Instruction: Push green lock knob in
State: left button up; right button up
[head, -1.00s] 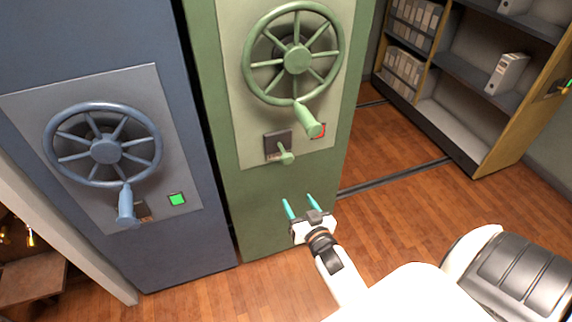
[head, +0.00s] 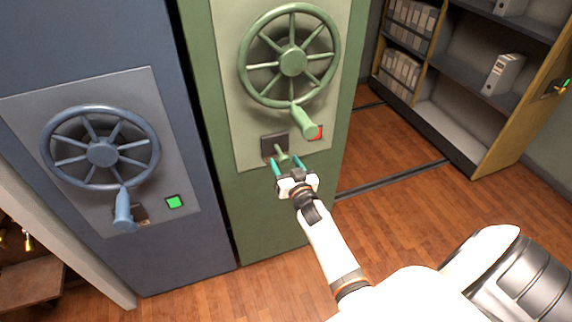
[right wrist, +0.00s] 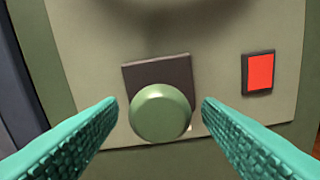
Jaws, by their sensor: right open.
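The green lock knob (head: 280,152) sticks out from a dark square plate (head: 274,143) on the green cabinet, below the green handwheel. In the right wrist view the round knob (right wrist: 160,113) is near the middle, in front of its dark plate. My right gripper (head: 286,164) is open, with its teal fingers on either side of the knob. In the right wrist view the fingers show gaps to the knob on both sides. My left gripper is not in view.
The green handwheel (head: 293,62) with its hanging handle (head: 304,122) is just above. A red indicator (head: 315,133) is right of the knob. A blue cabinet with a wheel (head: 101,153) and a green indicator (head: 175,202) stands left. Open floor (head: 400,205) lies right.

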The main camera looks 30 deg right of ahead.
aim_at(285, 163)
grip_shut()
jog(key=b+x, duration=0.1)
jog(key=x, duration=0.2)
jog(key=shift+w+d, duration=0.1)
jog(key=shift+w, duration=0.15)
jog(key=shift+s+r, duration=0.1)
jog(key=shift+r, duration=0.05)
jog(key=shift+c, duration=1)
grip_release()
jog(key=shift+o, duration=1)
